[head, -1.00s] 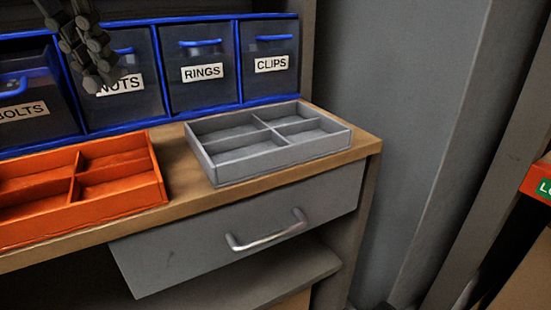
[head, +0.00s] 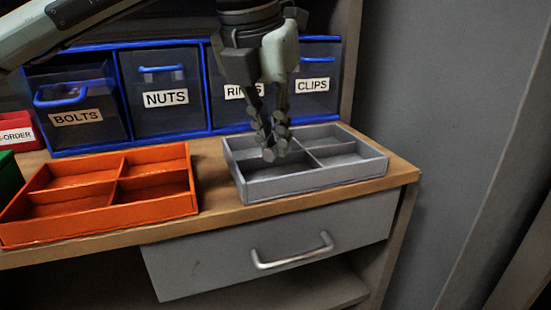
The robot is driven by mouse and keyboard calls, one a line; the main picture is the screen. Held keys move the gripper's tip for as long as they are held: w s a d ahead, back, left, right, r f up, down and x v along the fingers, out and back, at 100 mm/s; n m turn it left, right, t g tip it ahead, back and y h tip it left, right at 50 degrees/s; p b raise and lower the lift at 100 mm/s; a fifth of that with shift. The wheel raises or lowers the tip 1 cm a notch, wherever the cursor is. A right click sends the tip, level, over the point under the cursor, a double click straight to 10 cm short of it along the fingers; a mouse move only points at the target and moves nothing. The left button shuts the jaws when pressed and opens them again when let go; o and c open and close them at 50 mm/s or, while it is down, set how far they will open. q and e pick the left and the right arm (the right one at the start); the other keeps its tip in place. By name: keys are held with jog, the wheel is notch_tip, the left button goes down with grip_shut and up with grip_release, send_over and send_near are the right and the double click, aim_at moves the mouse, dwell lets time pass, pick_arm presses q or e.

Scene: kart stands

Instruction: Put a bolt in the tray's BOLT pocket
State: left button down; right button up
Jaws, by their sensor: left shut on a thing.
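My left gripper (head: 273,136) points down over the grey tray (head: 312,182), near the dividers of its left half. It is shut on a small grey bolt (head: 269,154), mostly hidden between the fingertips. Whether the bolt touches the tray is hard to tell. The grey tray has several pockets, which look empty; I can read no pocket labels. An orange tray (head: 125,208) with similar pockets stands to its left and looks empty too. The BOLTS bin (head: 80,120) is at the back left and seems pulled forward a little. My right gripper is out of view.
The NUTS (head: 165,115), RINGS (head: 225,112) and CLIPS (head: 318,100) bins stand in a blue rack behind the trays. A red box (head: 15,133) and a green one (head: 8,178) are at the left edge. Below the wooden top (head: 222,215) is a drawer with a metal handle (head: 292,252).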

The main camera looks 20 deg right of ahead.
aim_at(273, 149)
pick_arm(q)
jog(key=shift+d+f, duration=0.1)
jog(key=shift+f, duration=2.1)
jog(key=c, duration=1.9)
grip_release()
jog(key=shift+r, duration=0.25)
jog(key=v, duration=1.2)
jog(key=shift+f, duration=0.1)
